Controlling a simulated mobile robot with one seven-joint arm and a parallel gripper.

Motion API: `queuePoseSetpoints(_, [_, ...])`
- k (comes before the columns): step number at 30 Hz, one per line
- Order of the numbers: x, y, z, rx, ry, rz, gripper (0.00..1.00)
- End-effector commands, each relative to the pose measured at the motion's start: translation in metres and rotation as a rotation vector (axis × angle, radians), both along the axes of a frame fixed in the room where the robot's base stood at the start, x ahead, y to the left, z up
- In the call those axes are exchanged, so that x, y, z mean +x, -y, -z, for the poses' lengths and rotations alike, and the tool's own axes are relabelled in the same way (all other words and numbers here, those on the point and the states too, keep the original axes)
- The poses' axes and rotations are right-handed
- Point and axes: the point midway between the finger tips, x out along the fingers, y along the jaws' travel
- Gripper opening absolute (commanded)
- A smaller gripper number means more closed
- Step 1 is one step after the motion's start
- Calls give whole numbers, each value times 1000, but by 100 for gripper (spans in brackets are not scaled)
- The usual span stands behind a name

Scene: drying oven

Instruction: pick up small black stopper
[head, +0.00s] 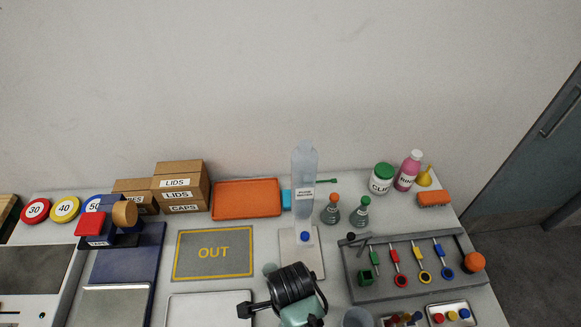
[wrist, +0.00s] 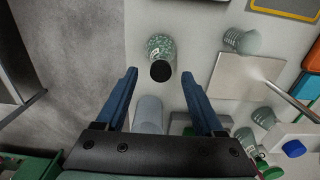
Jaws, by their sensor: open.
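The small black stopper (wrist: 161,71) shows in the wrist view as a dark round top on a speckled green flask (wrist: 160,46). It appears to sit in the flask's mouth. My gripper (wrist: 159,84) is open, with one blue finger on each side of the view. The stopper lies between the lines of the two fingers, just beyond their tips. Neither finger appears to touch it, and nothing is between the fingers. In the head view my dark arm covers this part of the table, and I cannot make out the stopper or that flask there.
A clear beaker (wrist: 149,114) stands close below the flask in the wrist view. Another flask (wrist: 240,40) and a pale plate stand (wrist: 240,76) with a rod are to the right. The OUT mat (head: 213,275) and a grey tool rack (head: 411,290) flank my arm.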

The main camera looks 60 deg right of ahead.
Motion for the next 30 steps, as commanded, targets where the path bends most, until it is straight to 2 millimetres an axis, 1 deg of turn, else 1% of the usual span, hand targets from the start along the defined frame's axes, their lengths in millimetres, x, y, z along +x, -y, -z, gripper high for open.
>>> queuePoseSetpoints(1, [0, 0, 5, 1, -2, -1, 70])
queuePoseSetpoints(4, [0, 0, 12, 0, 0, -2, 70])
queuePoseSetpoints(11, [1, 0, 14, -2, 1, -1, 70])
queuePoseSetpoints(14, [1, 0, 14, -2, 1, -1, 54])
queuePoseSetpoints(18, [1, 0, 13, -2, 1, -1, 28])
queuePoseSetpoints(20, [1, 0, 13, -2, 1, -2, 18])
queuePoseSetpoints(21, [1, 0, 13, -2, 1, -2, 10])
queuePoseSetpoints(23, [1, 0, 13, -2, 1, -2, 0])
queuePoseSetpoints(30, [1, 0, 13, -2, 1, -2, 0])
